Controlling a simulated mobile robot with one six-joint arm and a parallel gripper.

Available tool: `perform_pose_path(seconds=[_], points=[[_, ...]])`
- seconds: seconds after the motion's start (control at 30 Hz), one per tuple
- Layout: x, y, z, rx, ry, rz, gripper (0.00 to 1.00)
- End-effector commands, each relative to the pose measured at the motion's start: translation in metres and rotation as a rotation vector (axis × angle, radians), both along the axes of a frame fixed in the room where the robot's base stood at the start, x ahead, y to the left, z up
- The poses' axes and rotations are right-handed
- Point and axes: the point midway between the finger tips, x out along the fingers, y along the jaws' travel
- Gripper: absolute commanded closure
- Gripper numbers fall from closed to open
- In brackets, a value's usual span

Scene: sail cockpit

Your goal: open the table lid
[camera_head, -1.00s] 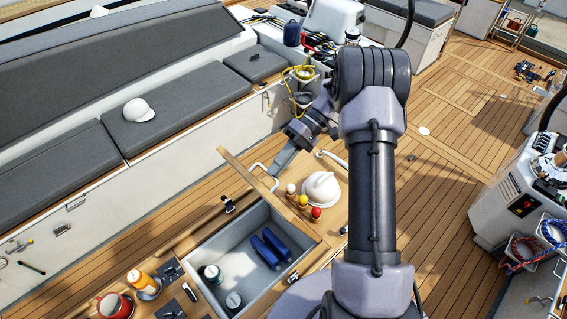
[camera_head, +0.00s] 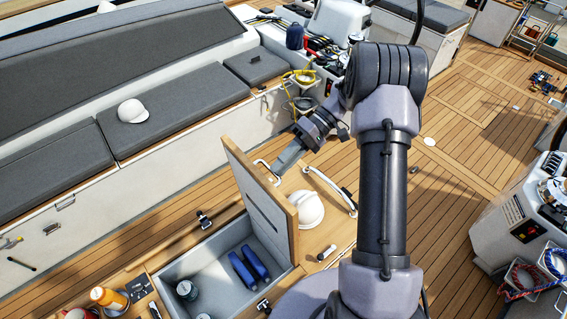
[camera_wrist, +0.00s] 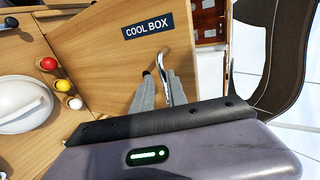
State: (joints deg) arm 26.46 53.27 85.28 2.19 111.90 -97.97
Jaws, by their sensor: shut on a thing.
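The wooden table lid (camera_head: 250,180) stands raised at a steep angle at the right side of its open compartment (camera_head: 185,262). Its pale inner face shows in the head view. In the wrist view, its outer wooden face (camera_wrist: 110,60) bears a "COOL BOX" label (camera_wrist: 149,27). A metal handle (camera_head: 264,165) sits on the lid. My gripper (camera_head: 276,172) is at this handle; in the wrist view my gripper's two fingers (camera_wrist: 162,82) are shut on the handle (camera_wrist: 161,62). Part of the handle is hidden between the fingers.
Blue packs (camera_head: 248,264) and a can (camera_head: 187,290) lie in the compartment. Red, yellow and white knobs (camera_wrist: 62,85) stand near the lid.

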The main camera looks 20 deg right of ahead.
Motion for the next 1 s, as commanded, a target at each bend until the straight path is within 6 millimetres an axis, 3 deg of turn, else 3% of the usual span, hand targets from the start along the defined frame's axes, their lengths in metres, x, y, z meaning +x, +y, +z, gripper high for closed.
perform_pose_path(seconds=[0.03,0.17,0.2,0.27,0.77,0.87,1.0], points=[[-0.004,-0.002,-0.009,-0.013,0.004,0.014,1.00],[-0.005,-0.002,-0.009,-0.013,0.004,0.014,1.00],[-0.005,-0.002,-0.009,-0.013,0.005,0.015,0.76],[-0.004,-0.002,-0.009,-0.012,0.005,0.014,0.68],[-0.001,-0.003,-0.004,-0.010,-0.002,0.008,0.68],[0.002,-0.013,0.001,-0.010,-0.003,0.007,0.68],[0.012,-0.044,0.019,-0.012,-0.005,0.005,0.68]])
